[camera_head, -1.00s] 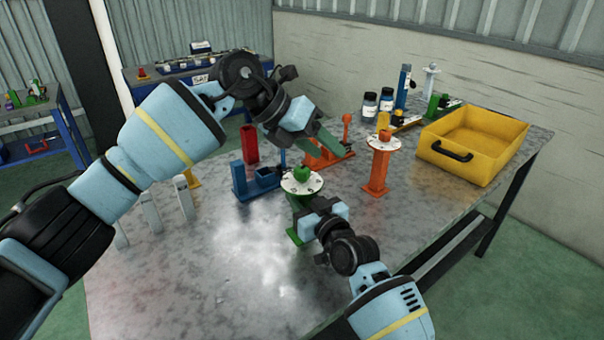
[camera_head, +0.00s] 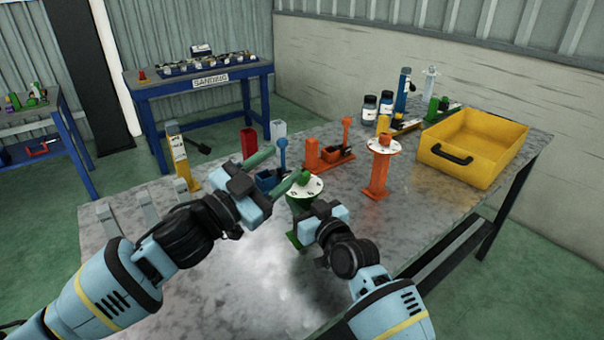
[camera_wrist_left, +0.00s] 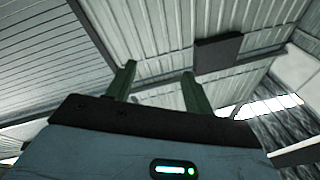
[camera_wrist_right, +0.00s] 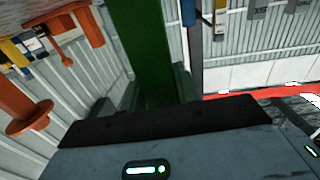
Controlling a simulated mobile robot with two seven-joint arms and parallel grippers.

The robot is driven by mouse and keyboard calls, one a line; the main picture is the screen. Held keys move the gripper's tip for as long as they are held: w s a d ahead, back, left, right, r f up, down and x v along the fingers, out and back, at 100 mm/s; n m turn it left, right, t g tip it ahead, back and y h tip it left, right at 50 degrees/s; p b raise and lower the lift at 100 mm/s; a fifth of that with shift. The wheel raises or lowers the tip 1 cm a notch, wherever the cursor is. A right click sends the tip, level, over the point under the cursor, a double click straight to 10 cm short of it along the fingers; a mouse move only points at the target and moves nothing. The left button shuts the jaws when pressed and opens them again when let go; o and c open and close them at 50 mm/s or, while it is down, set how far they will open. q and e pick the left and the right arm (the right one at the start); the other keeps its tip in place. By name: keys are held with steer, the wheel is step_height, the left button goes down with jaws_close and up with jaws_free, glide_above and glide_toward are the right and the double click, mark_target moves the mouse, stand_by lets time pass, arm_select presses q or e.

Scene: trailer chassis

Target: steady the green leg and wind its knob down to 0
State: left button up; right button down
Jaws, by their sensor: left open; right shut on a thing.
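The green leg (camera_head: 297,208) stands on the metal table in the head view. It carries a round white dial (camera_head: 317,187) with a green knob (camera_head: 303,177) on top. My right gripper (camera_head: 318,214) is shut on the leg's post below the dial; the right wrist view shows the green post (camera_wrist_right: 148,50) between its fingers. My left gripper (camera_head: 286,163) is open at the left of the knob. One finger's tip is close beside the knob; I cannot tell whether they touch. The left wrist view shows its two fingers (camera_wrist_left: 158,78) apart and empty. The dial's reading is too small to make out.
An orange leg with a white dial (camera_head: 383,146) stands to the right, before a yellow bin (camera_head: 471,150). Blue (camera_head: 270,178) and orange (camera_head: 331,160) pieces stand behind the green leg. A yellow post (camera_head: 181,158) stands at the left. The table's front middle is clear.

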mark_target(305, 172)
arm_select(q)
step_height(305, 172, down, 6)
steer(key=s+a+f+n+y, duration=0.1)
steer(key=s+a+n+y, duration=0.1)
steer(key=a+n+y, duration=0.3)
steer(key=shift+n+h, duration=0.6)
steer(key=x, duration=0.4)
steer(key=d+x, duration=0.1)
steer(key=x, duration=0.4)
steer(key=s+x, duration=0.1)
steer(key=x, duration=0.3)
steer(key=shift+w+d+r, duration=0.2)
steer(key=shift+w+d, duration=0.1)
steer(key=shift+d, duration=0.15)
steer(key=shift+c, duration=0.2)
steer(key=c, duration=0.9)
steer(key=shift+s+d+n+y, duration=0.1)
steer(key=shift+d+n+y, duration=0.1)
steer(key=shift+n+y, duration=0.1)
steer(key=shift+r+n+t+y, duration=0.1)
steer(key=shift+n+t+y, duration=0.7)
steer(key=shift+y, duration=0.3)
steer(key=shift+a+n+t+y, duration=0.15)
steer(key=shift+n+t+y, duration=0.2)
steer(key=shift+y, duration=0.25)
steer(key=o, duration=0.9)
